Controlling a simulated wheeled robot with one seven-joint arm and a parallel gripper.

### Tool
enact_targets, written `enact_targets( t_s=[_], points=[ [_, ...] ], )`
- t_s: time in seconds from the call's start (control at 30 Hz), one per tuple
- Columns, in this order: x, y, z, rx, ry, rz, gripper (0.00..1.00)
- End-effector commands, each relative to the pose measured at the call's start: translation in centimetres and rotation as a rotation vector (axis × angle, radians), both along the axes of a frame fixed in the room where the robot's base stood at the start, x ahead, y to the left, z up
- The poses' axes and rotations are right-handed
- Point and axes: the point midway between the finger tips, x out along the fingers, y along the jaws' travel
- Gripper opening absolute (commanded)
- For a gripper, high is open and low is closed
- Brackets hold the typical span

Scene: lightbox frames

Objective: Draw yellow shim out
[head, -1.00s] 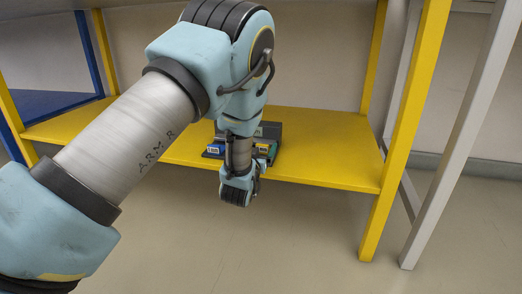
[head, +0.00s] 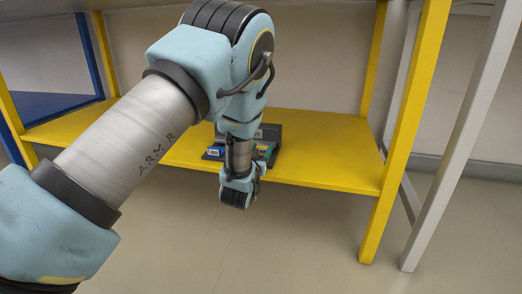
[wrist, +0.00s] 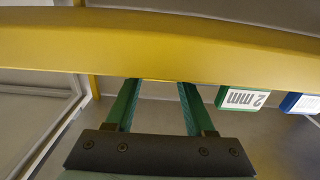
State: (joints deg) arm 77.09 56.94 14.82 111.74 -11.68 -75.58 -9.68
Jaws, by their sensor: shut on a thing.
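In the wrist view, my gripper (wrist: 158,84) has its two green fingers reaching up to the yellow shelf edge. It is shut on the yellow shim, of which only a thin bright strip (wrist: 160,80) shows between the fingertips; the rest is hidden. To the right hang a green shim tab marked 2 mm (wrist: 243,100) and a blue tab (wrist: 299,103), both apart from my fingers. In the head view, the dark shim holder (head: 269,131) stands on the shelf, with a blue tab (head: 213,152) at its left. My wrist covers its middle and hides the fingers.
The yellow shelf (head: 325,150) is clear to the right of the holder. A yellow post (head: 405,130) and a pale post (head: 465,130) stand at the right. A blue shelf (head: 55,104) is at the far left. Open floor lies in front.

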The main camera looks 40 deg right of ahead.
Motion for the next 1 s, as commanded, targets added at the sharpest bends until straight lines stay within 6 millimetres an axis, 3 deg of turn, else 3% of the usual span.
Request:
enact_targets(
  t_s=[0.4, 0.7, 1.0],
  points=[
    [-0.1, 0.1, 0.0, 0.002, 0.001, 0.000, 0.00],
    [-2.4, 3.9, 0.0, 0.003, 0.002, 0.002, 0.00],
    [-2.7, 4.3, -0.1, 0.004, 0.001, 0.001, 0.00]
  ],
)
